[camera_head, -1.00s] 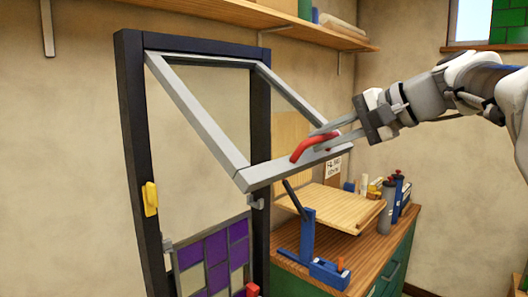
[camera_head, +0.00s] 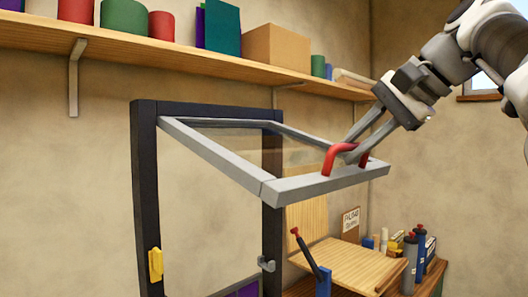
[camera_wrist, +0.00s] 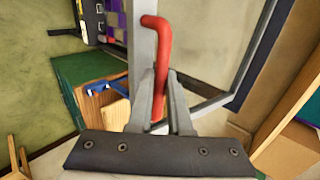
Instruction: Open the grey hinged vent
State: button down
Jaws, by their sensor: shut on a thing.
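The grey hinged vent (camera_head: 213,153) is a glazed frame hung from the top of a dark upright frame (camera_head: 147,200). It is swung far out, its free bottom edge raised toward me, only a little below the hinge. A red handle (camera_head: 329,160) sits on its bottom rail. My gripper (camera_head: 352,148) is shut on the red handle from the upper right. The wrist view shows the red handle (camera_wrist: 150,70) between my two fingers (camera_wrist: 160,100), with the grey rail beside it.
A wooden shelf (camera_head: 200,60) with tins, books and a box runs along the wall above the vent. Below at right, a bench holds a wooden board (camera_head: 350,264), a blue clamp (camera_head: 323,283) and several bottles (camera_head: 411,250). A yellow piece (camera_head: 156,264) is on the left post.

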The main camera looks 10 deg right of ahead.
jog(key=shift+a+r, duration=0.15)
jog(key=shift+r, duration=0.05)
jog(key=c, duration=1.2)
grip_release()
jog(key=shift+w, duration=0.1)
jog(key=o, duration=0.4)
jog(key=shift+w+a+f, duration=0.1)
jog(key=shift+w, duration=0.05)
jog(key=shift+c, duration=0.2)
